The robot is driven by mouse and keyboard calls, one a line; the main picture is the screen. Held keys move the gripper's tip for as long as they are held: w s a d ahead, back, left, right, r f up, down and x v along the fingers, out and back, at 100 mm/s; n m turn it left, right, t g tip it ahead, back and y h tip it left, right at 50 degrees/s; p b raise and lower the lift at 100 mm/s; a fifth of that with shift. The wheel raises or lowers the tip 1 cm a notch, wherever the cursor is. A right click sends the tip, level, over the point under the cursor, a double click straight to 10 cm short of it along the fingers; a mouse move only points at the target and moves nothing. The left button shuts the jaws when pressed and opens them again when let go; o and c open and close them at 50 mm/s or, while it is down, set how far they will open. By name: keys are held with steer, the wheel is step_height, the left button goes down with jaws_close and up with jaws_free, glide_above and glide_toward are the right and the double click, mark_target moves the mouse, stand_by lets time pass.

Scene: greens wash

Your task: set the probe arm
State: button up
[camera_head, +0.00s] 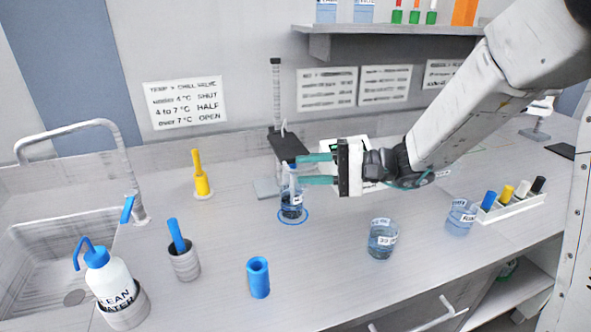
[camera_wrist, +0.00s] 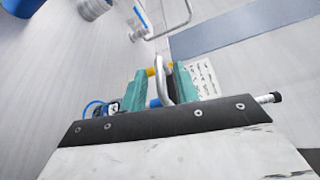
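A labelled glass vessel (camera_head: 291,204) stands below the arm on a blue ring marked on the counter. My gripper (camera_head: 303,169) is right beside the arm's front end, its teal fingers pointing left. In the wrist view the fingers (camera_wrist: 157,88) are apart. A bright curved metal piece (camera_wrist: 163,80) shows between them, nearer the right finger; I cannot tell whether it touches. The probe's lower end is partly hidden.
A beaker (camera_head: 383,239), another glass (camera_head: 460,217) and a marker rack (camera_head: 512,206) stand to the right. A blue cup (camera_head: 258,277), a grey holder (camera_head: 184,262), a wash bottle (camera_head: 108,280) and a yellow-handled item (camera_head: 201,178) stand left. The sink (camera_head: 50,235) is far left. A shelf (camera_head: 390,29) hangs above.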

mark_target(300, 170)
steer(key=shift+w+a+f, duration=0.1)
steer(key=shift+w+a, duration=0.05)
steer(key=shift+a, duration=1.45)
jaws_close()
step_height(300, 170, up, 10)
steer(key=shift+f, duration=0.15)
jaws_free()
